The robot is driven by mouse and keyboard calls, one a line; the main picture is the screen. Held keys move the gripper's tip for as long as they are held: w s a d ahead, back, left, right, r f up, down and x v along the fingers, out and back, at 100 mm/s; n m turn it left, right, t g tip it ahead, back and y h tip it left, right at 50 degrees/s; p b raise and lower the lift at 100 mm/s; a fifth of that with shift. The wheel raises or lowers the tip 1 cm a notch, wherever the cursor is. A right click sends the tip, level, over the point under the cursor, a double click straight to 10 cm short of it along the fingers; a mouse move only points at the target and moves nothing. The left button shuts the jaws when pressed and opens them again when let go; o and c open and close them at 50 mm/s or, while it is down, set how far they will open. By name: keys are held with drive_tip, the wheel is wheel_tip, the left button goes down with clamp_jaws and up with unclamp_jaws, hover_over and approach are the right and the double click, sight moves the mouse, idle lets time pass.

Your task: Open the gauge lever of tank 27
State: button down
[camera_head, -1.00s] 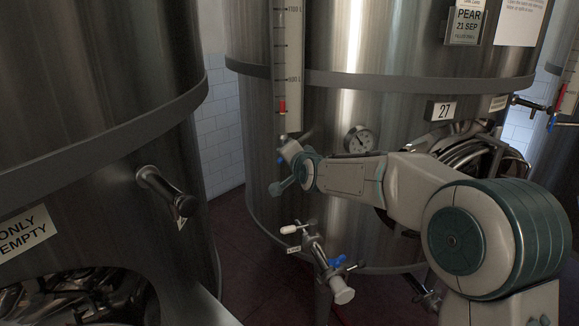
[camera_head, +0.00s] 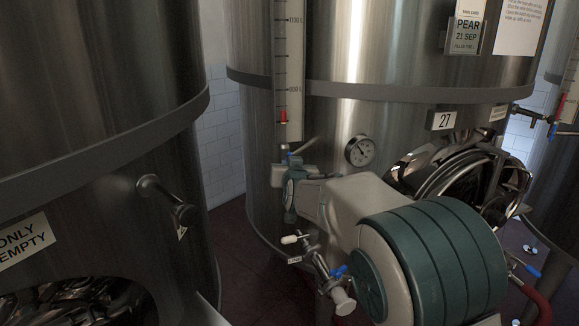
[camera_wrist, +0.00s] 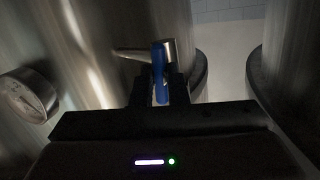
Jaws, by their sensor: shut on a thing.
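Tank 27 (camera_head: 400,112) is the large steel tank at the centre, with a number plate "27" (camera_head: 441,120). Its upright gauge (camera_head: 295,60) has a scale and a red marker (camera_head: 283,117) near the bottom. The blue gauge lever (camera_wrist: 158,72) stands upright between the fingers of my gripper (camera_wrist: 160,92), on a metal valve body (camera_wrist: 138,52) below the gauge. My gripper is shut on the lever. In the head view my gripper (camera_head: 281,172) is small, at the foot of the gauge, and its fingertips are hard to make out.
A round dial (camera_head: 359,150) sits just right of the gauge foot; it also shows in the wrist view (camera_wrist: 27,95). A lower tap with a blue handle (camera_head: 338,271) lies close under my arm. A neighbouring tank (camera_head: 90,150) with a protruding handle stands left, across a narrow gap.

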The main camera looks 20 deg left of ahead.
drive_tip(key=shift+f+n, duration=0.1)
drive_tip(key=shift+n, duration=0.4)
drive_tip(key=c, duration=1.4)
unclamp_jaws()
drive_tip(key=shift+c, duration=0.2)
drive_tip(key=shift+s, duration=0.1)
drive_tip(key=b+v, duration=0.1)
drive_tip(key=v, duration=1.2)
drive_tip(key=shift+s, duration=0.35)
drive_tip(key=shift+d, duration=0.15)
